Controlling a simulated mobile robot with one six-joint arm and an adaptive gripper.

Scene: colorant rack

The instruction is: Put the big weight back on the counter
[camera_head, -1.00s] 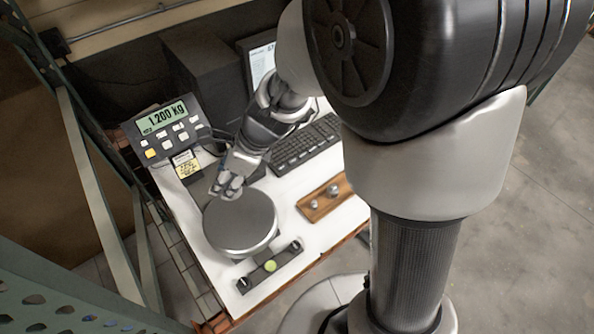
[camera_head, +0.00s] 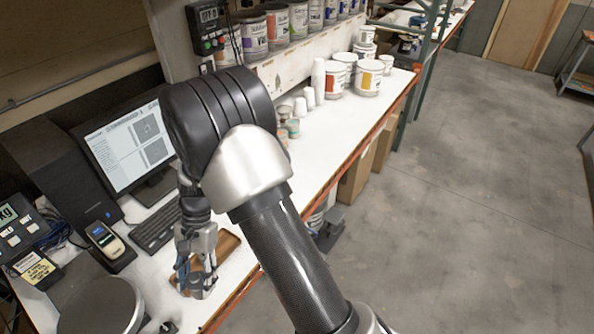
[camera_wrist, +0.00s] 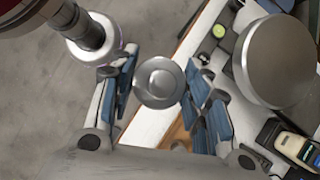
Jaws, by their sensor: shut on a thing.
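The big weight (camera_wrist: 158,84), a round steel piece with a knob seen from above, is between the fingers of my gripper (camera_wrist: 162,72) in the wrist view. The fingers are shut on it from both sides. In the head view my gripper (camera_head: 198,284) points down over the wooden weight tray (camera_head: 228,243) on the white counter (camera_head: 240,270). There the fingers hide most of the weight, and I cannot tell whether it touches anything below. The scale's round pan (camera_head: 100,308) is at the lower left; it also shows in the wrist view (camera_wrist: 280,60), with nothing on it.
A keyboard (camera_head: 155,228), a monitor (camera_head: 128,145) and a handheld device (camera_head: 104,240) stand left of my gripper. White cups (camera_head: 318,80) and paint cans (camera_head: 368,78) stand farther along the counter. The counter's front edge lies close to the right of my gripper.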

